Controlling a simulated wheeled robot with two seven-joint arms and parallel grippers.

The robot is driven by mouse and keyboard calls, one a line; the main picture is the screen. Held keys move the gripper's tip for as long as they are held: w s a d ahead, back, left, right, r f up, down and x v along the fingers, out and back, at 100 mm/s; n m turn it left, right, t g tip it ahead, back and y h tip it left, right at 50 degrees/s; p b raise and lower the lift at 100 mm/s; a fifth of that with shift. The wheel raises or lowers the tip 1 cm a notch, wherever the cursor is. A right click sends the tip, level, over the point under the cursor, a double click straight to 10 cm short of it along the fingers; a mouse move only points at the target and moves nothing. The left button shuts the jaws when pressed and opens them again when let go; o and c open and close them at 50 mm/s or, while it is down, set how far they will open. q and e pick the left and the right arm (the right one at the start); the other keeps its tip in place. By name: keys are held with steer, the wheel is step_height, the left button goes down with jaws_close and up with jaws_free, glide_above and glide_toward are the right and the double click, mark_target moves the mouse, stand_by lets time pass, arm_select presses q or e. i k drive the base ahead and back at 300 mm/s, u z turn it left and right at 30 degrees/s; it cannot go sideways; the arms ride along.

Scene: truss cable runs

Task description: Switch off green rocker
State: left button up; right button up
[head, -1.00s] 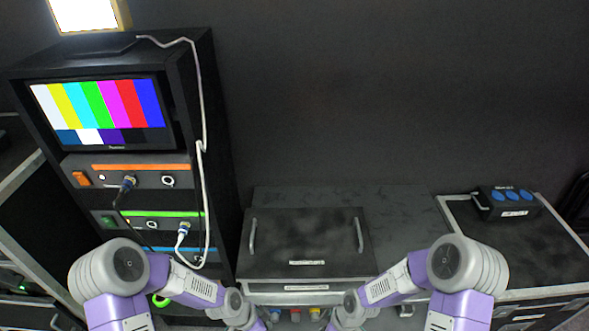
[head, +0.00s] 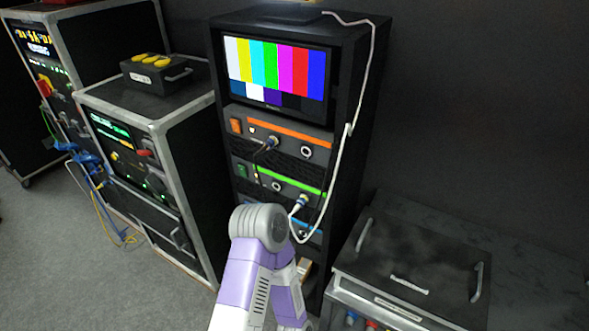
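The green rocker (head: 241,171) is a small green switch at the left end of the green-striped panel (head: 290,188) in the tall black rack. It is too small to tell which way it is tipped. My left arm rises in front of the lower part of the rack, below the green-striped panel. It does not cover the rocker. Neither gripper shows in the head view.
An orange rocker (head: 236,126) sits on the orange-striped panel above. Dark and white cables (head: 346,150) hang by the rack front. A black case (head: 408,262) stands right of it. A metal-edged cabinet (head: 150,125) stands left, with blue and yellow cables on the floor.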

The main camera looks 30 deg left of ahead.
mark_target(242, 171)
steer(key=u, duration=1.5)
steer(key=k, duration=0.65)
steer(key=u, duration=0.5)
steer(key=i, duration=1.5)
steer(key=z, duration=0.25)
